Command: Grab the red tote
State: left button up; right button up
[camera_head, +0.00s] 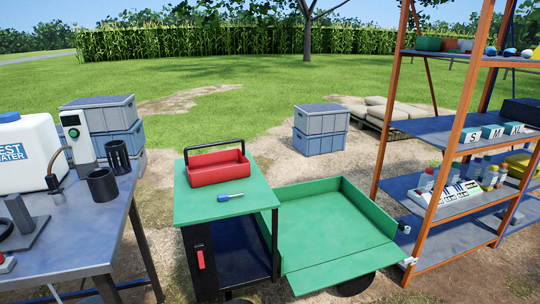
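The red tote (218,168) is an open-topped box with a dark bar handle across its top. It stands upright on the green top (184,211) of a small cart. A blue and white screwdriver-like tool (230,197) lies just in front of it on the same top. Neither of my grippers shows in the head view, and nothing is touching the tote.
A low green cart tray (335,225) adjoins the cart on the right. A metal table (85,245) with a white water tank (28,152) and black cups stands at left. An orange-framed shelf (455,130) stands at right. Grey crates (321,130) sit behind on the ground.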

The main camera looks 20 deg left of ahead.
aim_at(216, 158)
jog(key=u, duration=0.35)
jog(key=i, duration=1.25)
jog(key=u, duration=1.3)
jog(key=i, duration=0.35)
jog(key=u, duration=0.3)
